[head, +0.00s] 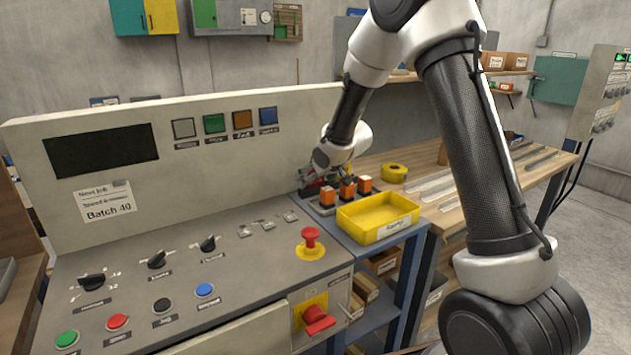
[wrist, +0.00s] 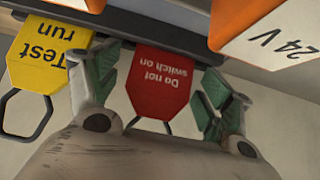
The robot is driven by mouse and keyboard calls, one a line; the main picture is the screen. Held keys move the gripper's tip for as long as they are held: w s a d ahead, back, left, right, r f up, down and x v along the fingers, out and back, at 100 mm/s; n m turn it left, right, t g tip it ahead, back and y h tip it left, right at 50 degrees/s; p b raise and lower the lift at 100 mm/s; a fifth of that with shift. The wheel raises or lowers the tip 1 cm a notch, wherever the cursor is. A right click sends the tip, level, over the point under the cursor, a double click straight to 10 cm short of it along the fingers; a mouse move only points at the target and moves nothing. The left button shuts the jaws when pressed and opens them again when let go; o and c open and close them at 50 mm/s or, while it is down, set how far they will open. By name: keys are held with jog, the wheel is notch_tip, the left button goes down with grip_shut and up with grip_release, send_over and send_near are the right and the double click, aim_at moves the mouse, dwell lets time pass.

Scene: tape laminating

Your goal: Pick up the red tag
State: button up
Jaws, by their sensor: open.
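The red tag (wrist: 160,80), lettered "Do not switch on", shows upside down in the wrist view. It hangs at a dark rail, and a dark wire loop shows at its lower end. My gripper (wrist: 158,85) is open, with one green-padded finger on each side of the tag. I cannot tell whether either finger touches it. In the head view my gripper (head: 312,177) is at the back of the small blue bench, behind the orange blocks. The red tag is hard to make out there.
A yellow "Test run" tag (wrist: 40,70) hangs just left of the red one. An orange "24 V" block (wrist: 270,35) is close at the right. In the head view, orange blocks (head: 347,188) and a yellow tray (head: 377,217) stand near my gripper. The control console (head: 200,250) is left.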

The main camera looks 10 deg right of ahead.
jog(key=shift+c, duration=0.4)
jog(key=c, duration=0.9)
jog(key=shift+r, duration=0.1)
jog(key=shift+r, duration=0.6)
jog(key=shift+s+a+r, duration=0.15)
jog(key=shift+r, duration=0.45)
jog(key=shift+s+a+r, duration=0.1)
jog(key=shift+s+r, duration=0.05)
jog(key=shift+r, duration=0.45)
jog(key=s+a, duration=0.3)
jog(key=s, duration=0.1)
jog(key=s+a, duration=0.3)
jog(key=s, duration=0.2)
jog(key=s+a, duration=0.3)
jog(key=s, duration=0.2)
jog(key=shift+s+a+f, duration=0.1)
jog(key=shift+s+a, duration=0.1)
jog(key=shift+a, duration=0.05)
